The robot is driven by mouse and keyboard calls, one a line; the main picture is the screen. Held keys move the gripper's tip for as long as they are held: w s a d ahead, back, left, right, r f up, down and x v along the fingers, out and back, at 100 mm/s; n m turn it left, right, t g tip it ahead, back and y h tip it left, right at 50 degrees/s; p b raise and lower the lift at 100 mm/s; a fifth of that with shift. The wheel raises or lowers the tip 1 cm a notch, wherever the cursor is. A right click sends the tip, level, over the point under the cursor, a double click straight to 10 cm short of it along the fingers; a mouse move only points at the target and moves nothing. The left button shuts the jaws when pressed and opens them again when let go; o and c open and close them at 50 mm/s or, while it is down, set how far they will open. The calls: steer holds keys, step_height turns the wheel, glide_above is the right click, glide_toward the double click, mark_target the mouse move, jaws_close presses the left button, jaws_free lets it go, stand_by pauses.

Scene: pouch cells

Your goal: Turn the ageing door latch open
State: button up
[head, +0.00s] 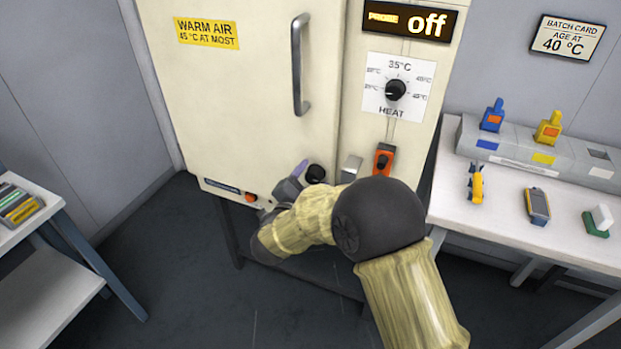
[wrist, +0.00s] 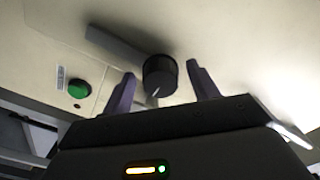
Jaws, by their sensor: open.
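The ageing door (head: 245,95) is the large cream door of the cabinet and looks closed. Its latch knob (head: 316,174), black and round, sits low near the door's right edge. In the wrist view the latch knob (wrist: 159,76) stands between my two purple fingertips, with a pale pointer mark on it. A grey bar (wrist: 112,44) reaches from behind it to the upper left. My gripper (head: 306,178) is open around the knob, a finger on each side; contact cannot be told. The wrist view shows my gripper (wrist: 161,82) too. My arm partly hides the area below.
A long door handle (head: 297,65) is above the latch. A grey bracket (head: 351,168), an orange switch (head: 383,160) and the heat dial (head: 395,89) are to the right. A bench (head: 510,183) with small items stands right. A green button (wrist: 79,90) shows in the wrist view.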

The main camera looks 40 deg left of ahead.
steer(key=v, duration=1.7)
